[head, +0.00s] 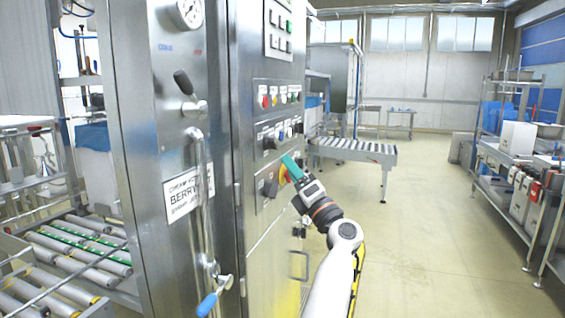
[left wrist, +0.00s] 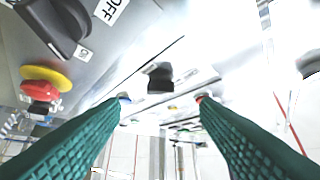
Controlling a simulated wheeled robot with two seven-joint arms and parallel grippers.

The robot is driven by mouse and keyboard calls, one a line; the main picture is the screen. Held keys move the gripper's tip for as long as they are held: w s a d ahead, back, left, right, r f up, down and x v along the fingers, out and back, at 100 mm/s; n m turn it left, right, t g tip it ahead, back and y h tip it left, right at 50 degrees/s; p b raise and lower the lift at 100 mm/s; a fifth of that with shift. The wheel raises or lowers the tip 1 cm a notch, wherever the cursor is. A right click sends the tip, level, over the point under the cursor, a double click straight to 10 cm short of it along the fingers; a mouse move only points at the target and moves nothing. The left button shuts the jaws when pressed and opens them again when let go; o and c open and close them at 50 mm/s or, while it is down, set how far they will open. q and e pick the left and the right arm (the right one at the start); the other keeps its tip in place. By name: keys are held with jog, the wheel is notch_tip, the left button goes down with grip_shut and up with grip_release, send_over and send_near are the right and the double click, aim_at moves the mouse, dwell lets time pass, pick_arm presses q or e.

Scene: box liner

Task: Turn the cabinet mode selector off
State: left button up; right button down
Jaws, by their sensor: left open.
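The steel cabinet (head: 272,225) has a control panel facing right. A small black knob (head: 269,143) sits on its middle panel, left of a row of small buttons. My left gripper (head: 291,166), with teal fingers, is just below and right of that knob. In the left wrist view the fingers are open and empty, and a black knob (left wrist: 159,77) shows ahead, between and beyond the fingertips. A larger black rotary switch (left wrist: 55,25) with an OFF label (left wrist: 110,10) is at upper left there. Which knob is the mode selector, and its setting, I cannot read. My right gripper is out of view.
A red and yellow emergency stop button (left wrist: 42,85) sits beside the left finger. A long door handle (head: 199,200) and a gauge (head: 189,12) are on the cabinet's nearer face. A roller conveyor (head: 352,150) stands beyond.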

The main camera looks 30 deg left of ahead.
pick_arm(q)
jog(key=v, duration=0.4)
dwell(0.4)
